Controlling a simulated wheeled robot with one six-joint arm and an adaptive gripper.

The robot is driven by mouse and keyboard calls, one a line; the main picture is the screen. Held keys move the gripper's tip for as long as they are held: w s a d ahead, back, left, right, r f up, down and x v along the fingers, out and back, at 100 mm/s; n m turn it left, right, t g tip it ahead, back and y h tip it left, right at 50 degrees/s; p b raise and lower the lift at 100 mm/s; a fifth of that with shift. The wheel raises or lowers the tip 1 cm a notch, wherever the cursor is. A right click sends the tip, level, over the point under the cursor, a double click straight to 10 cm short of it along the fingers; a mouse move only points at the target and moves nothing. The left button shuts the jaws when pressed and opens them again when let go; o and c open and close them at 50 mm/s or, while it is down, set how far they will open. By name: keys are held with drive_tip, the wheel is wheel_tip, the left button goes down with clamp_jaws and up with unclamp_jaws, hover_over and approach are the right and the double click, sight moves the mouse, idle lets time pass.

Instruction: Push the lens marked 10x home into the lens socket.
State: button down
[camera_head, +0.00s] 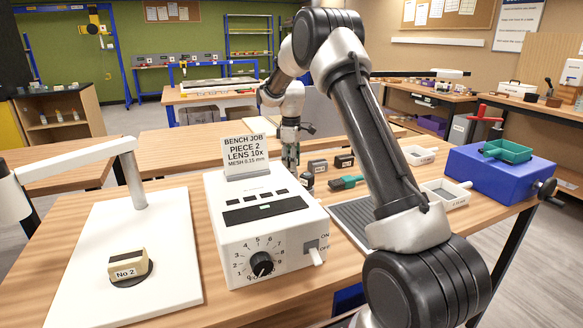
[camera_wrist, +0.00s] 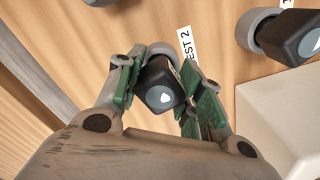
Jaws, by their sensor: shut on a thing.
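My gripper (camera_wrist: 163,92) has green-padded fingers and is shut on a dark block-shaped lens (camera_wrist: 160,97) with a pale glassy disc on its face. No 10x mark shows on it. In the head view my gripper (camera_head: 290,155) is low over the bench, just behind the white control box. A strip reading "EST 2" (camera_wrist: 186,48) lies on the wood beside the held lens. Another dark lens (camera_wrist: 290,35) with a grey round part stands at the upper right of the wrist view. I cannot make out the lens socket for sure.
A white stand (camera_head: 85,270) with an arm holds a piece marked No 2 (camera_head: 128,268). The control box (camera_head: 265,225) carries a card (camera_head: 245,155) reading "PIECE 2, LENS 10x". Small dark blocks (camera_head: 318,166), white trays (camera_head: 447,195) and a blue box (camera_head: 490,175) lie right.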

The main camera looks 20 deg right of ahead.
drive_tip(key=shift+r, duration=2.8)
drive_tip(key=shift+r, duration=2.5)
